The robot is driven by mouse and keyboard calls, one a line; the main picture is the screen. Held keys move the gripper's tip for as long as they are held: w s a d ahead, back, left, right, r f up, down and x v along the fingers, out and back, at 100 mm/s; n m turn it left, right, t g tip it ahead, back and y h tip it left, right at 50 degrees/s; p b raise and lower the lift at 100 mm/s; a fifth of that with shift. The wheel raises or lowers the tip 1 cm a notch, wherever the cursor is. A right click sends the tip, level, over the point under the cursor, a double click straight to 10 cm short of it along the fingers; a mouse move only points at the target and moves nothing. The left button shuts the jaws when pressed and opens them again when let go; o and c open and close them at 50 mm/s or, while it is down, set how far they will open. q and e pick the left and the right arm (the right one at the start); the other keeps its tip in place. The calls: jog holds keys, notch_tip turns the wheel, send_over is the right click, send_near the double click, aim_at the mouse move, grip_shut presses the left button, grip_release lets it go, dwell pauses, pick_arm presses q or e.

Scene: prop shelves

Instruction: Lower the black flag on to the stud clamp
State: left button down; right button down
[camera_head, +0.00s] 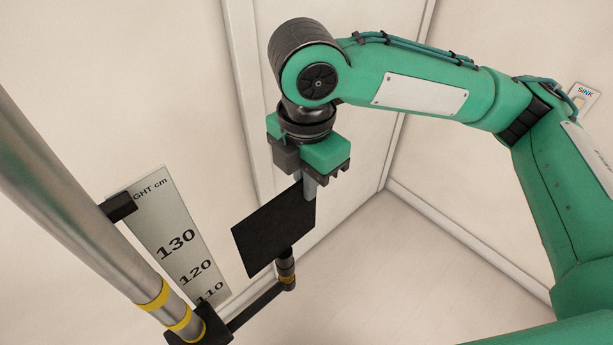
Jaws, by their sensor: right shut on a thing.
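The black flag (270,232) is a flat dark square panel, seen tilted near the middle of the head view. My right gripper (309,190) is shut on its upper right corner, with the fingers pointing down. The stud clamp (287,268) is a short dark and grey upright cylinder with an orange band, at the end of a dark side arm. It shows just below the flag's lower right edge. The flag overlaps the clamp's top in the picture, and I cannot tell whether they touch. My left gripper is not in view.
A thick metal pole (90,180) with yellow bands slants across the left and carries the dark side arm (255,306). A height scale (176,240) marked 110 to 130 cm stands beside it. Pale walls stand behind. The floor (370,270) at the lower right looks clear.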

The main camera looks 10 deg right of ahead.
jog(key=shift+f, duration=1.5)
dwell(2.5)
jog(key=shift+f, duration=0.1)
dwell(0.5)
jog(key=c, duration=1.5)
grip_release()
notch_tip(320, 180, up, 12)
jog(key=b, duration=0.3)
jog(key=shift+r, duration=0.9)
